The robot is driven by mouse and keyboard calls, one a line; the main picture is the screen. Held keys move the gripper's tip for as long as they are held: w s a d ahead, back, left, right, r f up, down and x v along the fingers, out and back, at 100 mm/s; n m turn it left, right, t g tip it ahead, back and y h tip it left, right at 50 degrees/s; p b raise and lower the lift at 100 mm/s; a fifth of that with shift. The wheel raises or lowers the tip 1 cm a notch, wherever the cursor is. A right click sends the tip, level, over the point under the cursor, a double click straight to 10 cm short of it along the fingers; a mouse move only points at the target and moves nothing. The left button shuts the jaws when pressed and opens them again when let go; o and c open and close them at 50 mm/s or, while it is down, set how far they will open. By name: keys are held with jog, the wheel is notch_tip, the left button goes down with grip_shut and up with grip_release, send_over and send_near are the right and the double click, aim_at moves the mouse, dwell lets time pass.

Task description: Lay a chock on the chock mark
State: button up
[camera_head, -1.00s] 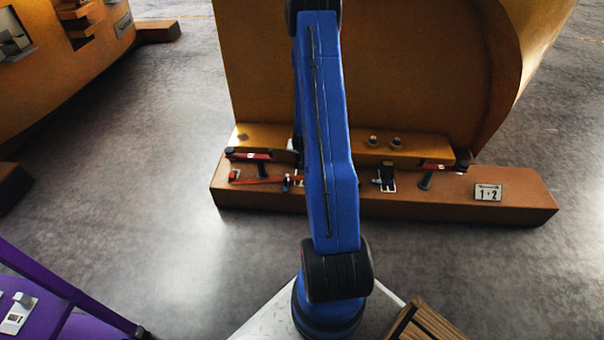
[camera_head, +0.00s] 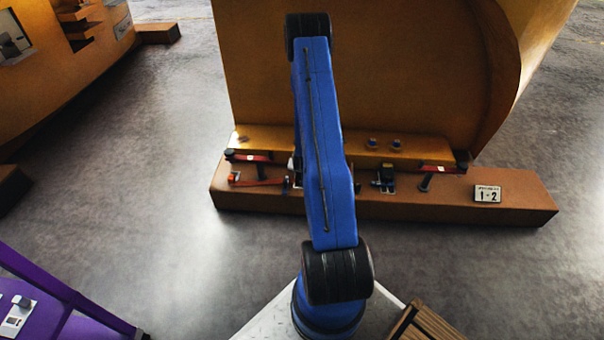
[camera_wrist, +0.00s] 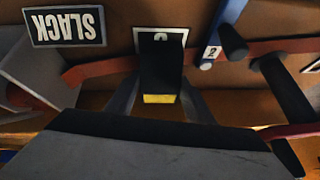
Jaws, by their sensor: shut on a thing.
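In the wrist view my gripper (camera_wrist: 160,97) is shut on a black chock (camera_wrist: 160,65) with a yellow end. The chock is in front of a white-edged plate (camera_wrist: 160,33) with an upside-down 2, which looks like the chock mark, and covers most of it. I cannot tell whether the chock touches the plate. In the head view my blue arm hides the gripper and this chock. Another dark block (camera_head: 387,173) stands on a white-edged plate right of my arm, on the brown base beam (camera_head: 440,203).
Red bars (camera_head: 258,182) and dark posts (camera_head: 426,182) line the beam, close around the gripper. A SLACK sign (camera_wrist: 65,26) and a blue tag piece (camera_wrist: 212,46) flank the chock in the wrist view. A large ochre casting (camera_head: 400,70) rises behind. The grey floor in front is clear.

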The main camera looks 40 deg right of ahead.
jog(key=shift+f, duration=0.15)
jog(key=o, duration=1.3)
jog(key=v, duration=1.2)
jog(key=a+r+n+y, duration=0.1)
jog(key=a+r+n, duration=0.2)
jog(key=a+r, duration=1)
jog(key=a+r+n+y, duration=0.25)
jog(key=a+r, duration=0.65)
jog(key=r, duration=0.8)
jog(key=s+a+r+n, duration=0.1)
jog(key=s+a+r, duration=0.4)
jog(key=s, duration=0.3)
jog(key=s+a+r+n, duration=0.2)
jog(key=s+a+r, duration=0.2)
jog(key=s, duration=0.4)
jog(key=s+a+r+n, duration=0.2)
jog(key=s+a+r, duration=0.3)
jog(key=s, duration=0.4)
jog(key=shift+a+r+n+y, duration=0.25)
jog(key=shift+a+r+y, duration=0.1)
jog(key=shift+a, duration=0.15)
